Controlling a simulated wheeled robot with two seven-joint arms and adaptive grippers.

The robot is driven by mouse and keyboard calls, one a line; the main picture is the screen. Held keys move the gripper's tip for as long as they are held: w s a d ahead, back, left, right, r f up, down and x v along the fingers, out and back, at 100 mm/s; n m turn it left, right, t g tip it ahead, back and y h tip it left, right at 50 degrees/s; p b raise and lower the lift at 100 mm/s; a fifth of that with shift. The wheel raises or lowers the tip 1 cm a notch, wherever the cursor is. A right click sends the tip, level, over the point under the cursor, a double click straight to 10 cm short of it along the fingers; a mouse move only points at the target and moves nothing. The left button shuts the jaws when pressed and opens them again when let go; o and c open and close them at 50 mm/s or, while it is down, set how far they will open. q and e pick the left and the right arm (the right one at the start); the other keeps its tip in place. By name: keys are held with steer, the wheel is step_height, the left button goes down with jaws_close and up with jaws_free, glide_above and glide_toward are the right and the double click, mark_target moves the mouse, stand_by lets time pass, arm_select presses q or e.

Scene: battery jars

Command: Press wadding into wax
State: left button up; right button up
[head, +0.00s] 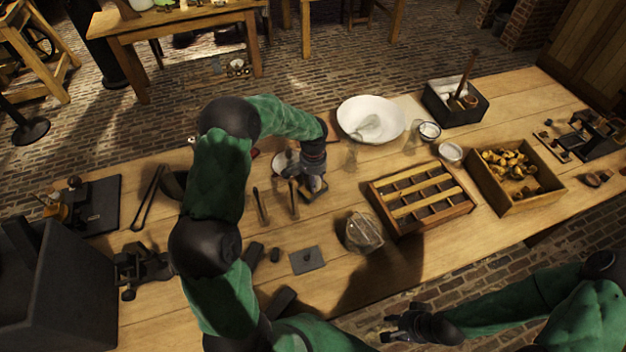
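My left gripper (307,186) points down over the middle of the bench, beside a small dark-edged block or tray (318,191). The arm hides part of it, and I cannot tell whether its fingers are shut or hold anything. My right gripper (388,328) is low in the picture, off the front edge of the bench, with its fingers apart and empty. A clear glass jar (364,232) stands right of my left gripper. A pale round dish (285,163) sits just behind that gripper. I cannot make out for sure which things are wax or wadding.
A divided wooden rack (421,197), a wooden box of brownish lumps (515,190), a white basin (370,118) and a black box (455,104) stand to the right. Handled tools (261,206) and a grey plate (307,260) lie nearby. Bare bench remains around the jar.

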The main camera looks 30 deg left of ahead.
arm_select(q)
steer(key=shift+r+p, duration=2.2)
steer(key=shift+r, duration=1.25)
